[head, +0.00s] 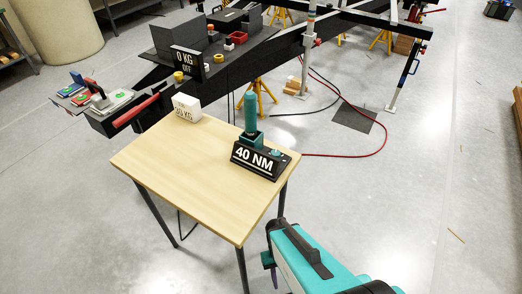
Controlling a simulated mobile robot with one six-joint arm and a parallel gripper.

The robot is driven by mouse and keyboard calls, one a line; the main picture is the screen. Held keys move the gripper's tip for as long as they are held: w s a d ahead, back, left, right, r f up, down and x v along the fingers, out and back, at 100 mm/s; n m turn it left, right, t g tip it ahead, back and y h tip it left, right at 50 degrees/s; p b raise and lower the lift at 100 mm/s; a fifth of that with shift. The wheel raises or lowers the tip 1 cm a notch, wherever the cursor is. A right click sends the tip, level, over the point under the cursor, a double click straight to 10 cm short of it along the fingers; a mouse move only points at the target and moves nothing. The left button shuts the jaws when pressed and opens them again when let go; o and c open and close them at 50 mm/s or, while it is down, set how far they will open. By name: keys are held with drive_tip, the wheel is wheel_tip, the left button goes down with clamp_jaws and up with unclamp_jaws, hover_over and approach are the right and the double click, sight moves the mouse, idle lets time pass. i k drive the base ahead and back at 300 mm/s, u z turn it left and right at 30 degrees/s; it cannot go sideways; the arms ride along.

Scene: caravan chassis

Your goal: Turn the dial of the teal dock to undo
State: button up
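The teal dock (250,139) stands near the right corner of a small wooden table (190,165). Its black base carries a sign (254,160) reading "40 NM". A teal handle (250,112) stands upright in the dock. A small teal knob, which looks like the dial (276,153), sits on the base to the right of the handle. Its exact setting is too small to read. Part of my teal and white arm shows at the bottom. What looks like my gripper (268,261) is at its left end, below and apart from the table. I cannot make out its fingers.
A white block (187,107) marked in KG stands at the table's back edge. Behind is the black chassis (270,45) with a "0 KG" display (187,62) and a red-handled part (136,109). A red hose (365,152) lies on the floor. The tabletop's front is clear.

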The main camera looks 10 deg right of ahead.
sight(276, 152)
drive_tip(key=z, duration=0.7)
drive_tip(key=k, duration=0.95)
drive_tip(key=u, duration=0.35)
